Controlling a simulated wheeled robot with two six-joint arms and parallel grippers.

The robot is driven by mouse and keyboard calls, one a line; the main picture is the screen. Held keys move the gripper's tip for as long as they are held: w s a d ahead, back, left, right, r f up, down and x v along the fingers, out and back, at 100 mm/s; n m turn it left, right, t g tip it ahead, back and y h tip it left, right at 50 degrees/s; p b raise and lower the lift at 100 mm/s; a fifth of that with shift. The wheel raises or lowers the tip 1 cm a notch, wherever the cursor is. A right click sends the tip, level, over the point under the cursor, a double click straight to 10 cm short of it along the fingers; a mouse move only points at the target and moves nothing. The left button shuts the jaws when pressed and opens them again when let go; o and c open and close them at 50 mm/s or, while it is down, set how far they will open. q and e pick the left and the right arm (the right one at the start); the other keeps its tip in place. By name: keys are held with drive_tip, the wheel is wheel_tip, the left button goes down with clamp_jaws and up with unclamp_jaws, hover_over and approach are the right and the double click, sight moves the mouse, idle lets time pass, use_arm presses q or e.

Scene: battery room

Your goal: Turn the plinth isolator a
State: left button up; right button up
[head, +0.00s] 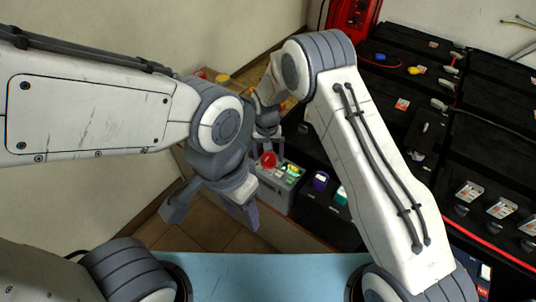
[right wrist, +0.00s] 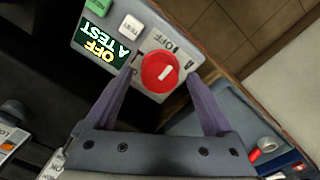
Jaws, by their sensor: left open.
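The plinth isolator is a grey box (head: 274,190) with a round red knob (head: 268,160) on top. In the right wrist view the red knob (right wrist: 160,72) bears a short white mark, tilted up to the right. A green label reading OFF and A TEST (right wrist: 103,42) is beside it. My right gripper (right wrist: 161,76) is open, with one finger on each side of the knob and small gaps showing; depth is hard to tell. My left gripper (head: 210,210) is open and empty, in front of the box.
Black battery units (head: 480,130) with small switches and a red cable fill the right side. A purple-topped item (head: 320,182) stands just right of the box. A pale blue surface (head: 270,275) lies at the bottom. Tiled floor (head: 205,230) is clear at left.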

sight(267, 156)
wheel_tip(267, 156, up, 10)
drive_tip(key=shift+a+r, duration=0.15)
drive_tip(key=shift+r, duration=0.1)
idle(0.4)
idle(0.3)
